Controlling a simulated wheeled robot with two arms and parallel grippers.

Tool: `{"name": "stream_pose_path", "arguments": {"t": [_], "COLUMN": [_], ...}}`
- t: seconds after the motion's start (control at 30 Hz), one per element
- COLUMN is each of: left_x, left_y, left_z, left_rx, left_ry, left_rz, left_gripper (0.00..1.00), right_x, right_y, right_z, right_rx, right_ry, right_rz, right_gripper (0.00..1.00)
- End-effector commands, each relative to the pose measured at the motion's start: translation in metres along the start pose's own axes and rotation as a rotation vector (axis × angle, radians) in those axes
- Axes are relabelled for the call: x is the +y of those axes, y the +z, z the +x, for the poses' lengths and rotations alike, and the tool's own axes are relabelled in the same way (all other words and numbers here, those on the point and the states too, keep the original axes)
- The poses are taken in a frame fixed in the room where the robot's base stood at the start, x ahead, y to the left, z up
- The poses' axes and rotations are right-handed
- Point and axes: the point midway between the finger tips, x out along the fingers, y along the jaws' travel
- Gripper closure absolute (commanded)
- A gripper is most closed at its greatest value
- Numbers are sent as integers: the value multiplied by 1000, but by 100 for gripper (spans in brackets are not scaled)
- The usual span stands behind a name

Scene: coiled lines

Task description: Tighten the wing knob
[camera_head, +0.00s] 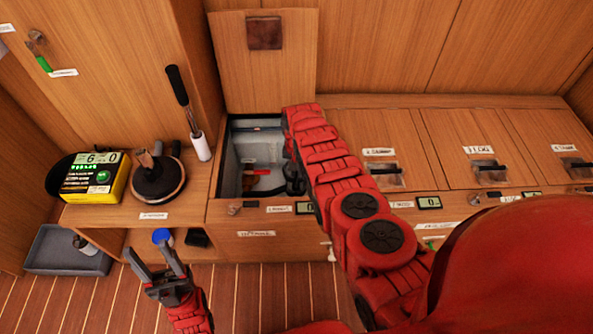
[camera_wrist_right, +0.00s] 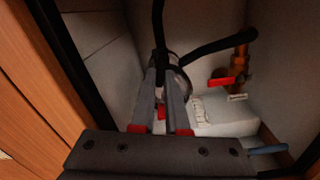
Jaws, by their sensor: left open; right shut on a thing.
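My right arm reaches down into the open locker (camera_head: 226,170), and its gripper (camera_head: 294,180) is inside by the right wall. In the right wrist view the two grey fingers of this gripper (camera_wrist_right: 163,70) close in on a black part (camera_wrist_right: 171,58), seemingly the wing knob, on top of a pale round body (camera_wrist_right: 181,88). The fingers are shut on it and hide part of it. Black hoses run beside it. My left gripper (camera_head: 160,265) is open and empty above the floor, in front of the lower shelf.
A red-handled valve (camera_head: 262,172) on brass pipe sits in the locker; its handle also shows in the wrist view (camera_wrist_right: 222,81), near a white box (camera_wrist_right: 222,115). The raised lid (camera_head: 265,75) stands behind. A yellow device (camera_head: 95,180) and round dark object (camera_head: 158,185) sit left.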

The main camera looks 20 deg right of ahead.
Motion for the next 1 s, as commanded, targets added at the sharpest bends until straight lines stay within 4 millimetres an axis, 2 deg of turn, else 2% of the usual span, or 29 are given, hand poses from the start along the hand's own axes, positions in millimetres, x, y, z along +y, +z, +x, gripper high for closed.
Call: {"name": "stream_pose_path", "arguments": {"t": [0.37,0.4,0.53,0.83,1.0], "left_x": [0,0,0,0,-1], "left_y": [0,0,0,0,-3], "left_z": [0,0,0,1,20], "left_rx": [0,0,0,0,0], "left_ry": [0,0,0,0,0], "left_rz": [0,0,0,0,0], "left_gripper": [46,46,46,46,46], "right_x": [-1,-1,0,0,0], "right_y": [-1,-1,0,0,0], "right_z": [0,0,0,-2,-21], "right_rx": [2,2,1,0,1], "right_ry": [-2,-2,-1,0,0], "right_rz": [5,5,4,3,3], "right_gripper": [100,80,57,57,57]}}
